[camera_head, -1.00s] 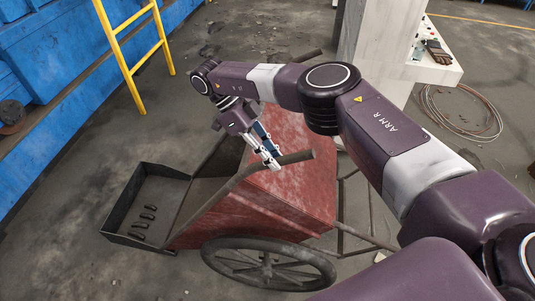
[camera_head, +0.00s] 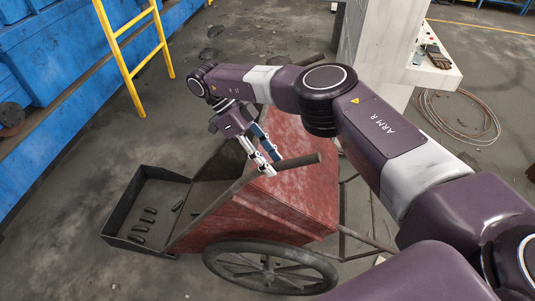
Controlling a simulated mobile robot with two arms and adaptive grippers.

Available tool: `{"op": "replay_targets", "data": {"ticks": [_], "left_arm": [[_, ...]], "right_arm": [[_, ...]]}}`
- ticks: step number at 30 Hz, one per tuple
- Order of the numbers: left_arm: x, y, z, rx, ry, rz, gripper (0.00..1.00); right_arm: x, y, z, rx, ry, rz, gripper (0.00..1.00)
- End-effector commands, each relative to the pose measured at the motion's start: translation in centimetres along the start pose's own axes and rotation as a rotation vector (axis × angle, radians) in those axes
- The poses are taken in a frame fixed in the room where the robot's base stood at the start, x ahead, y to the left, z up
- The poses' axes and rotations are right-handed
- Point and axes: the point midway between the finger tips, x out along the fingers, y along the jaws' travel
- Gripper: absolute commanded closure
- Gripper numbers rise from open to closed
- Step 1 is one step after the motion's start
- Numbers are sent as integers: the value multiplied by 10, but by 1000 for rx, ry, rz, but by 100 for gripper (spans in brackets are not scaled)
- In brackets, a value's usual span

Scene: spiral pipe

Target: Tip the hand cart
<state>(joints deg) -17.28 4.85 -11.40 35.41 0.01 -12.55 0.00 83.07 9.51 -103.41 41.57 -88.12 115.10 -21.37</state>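The red hand cart (camera_head: 290,205) stands tilted in the middle, its spoked wheel (camera_head: 268,268) at the near side. Its near handle (camera_head: 298,162) is a dark bar pointing right; the tip of a far handle (camera_head: 306,59) shows behind my arm. My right gripper (camera_head: 273,164) is at the near handle, with its fingers pointing down around or against the bar. I cannot tell whether the fingers grip it. A dark tray (camera_head: 119,240) stands at the cart's lower left end, with several small dark pieces (camera_head: 147,221) in it. My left gripper is not in view.
A yellow ladder (camera_head: 133,58) leans by blue containers (camera_head: 62,70) at the left. A white pillar and console (camera_head: 437,72) stand at the upper right, with coiled cable (camera_head: 458,125) on the floor. Floor around the tray is open.

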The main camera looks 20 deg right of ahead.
Motion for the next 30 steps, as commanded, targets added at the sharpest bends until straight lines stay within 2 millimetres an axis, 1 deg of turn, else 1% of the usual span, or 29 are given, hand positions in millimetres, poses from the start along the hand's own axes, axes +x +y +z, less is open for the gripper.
{"op": "replay_targets", "data": {"ticks": [5, 12, 18, 22, 30], "left_arm": [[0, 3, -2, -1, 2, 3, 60], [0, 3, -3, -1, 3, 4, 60], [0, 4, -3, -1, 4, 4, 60], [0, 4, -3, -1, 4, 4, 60], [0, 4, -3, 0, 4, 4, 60]], "right_arm": [[-16, 2, -10, 0, 0, -6, 64], [-51, 12, -35, 0, 1, -9, 64], [-73, 18, -50, -1, 2, -9, 64], [-80, 20, -54, -3, 1, -6, 64], [-81, 21, -56, -3, 1, -5, 64]]}}
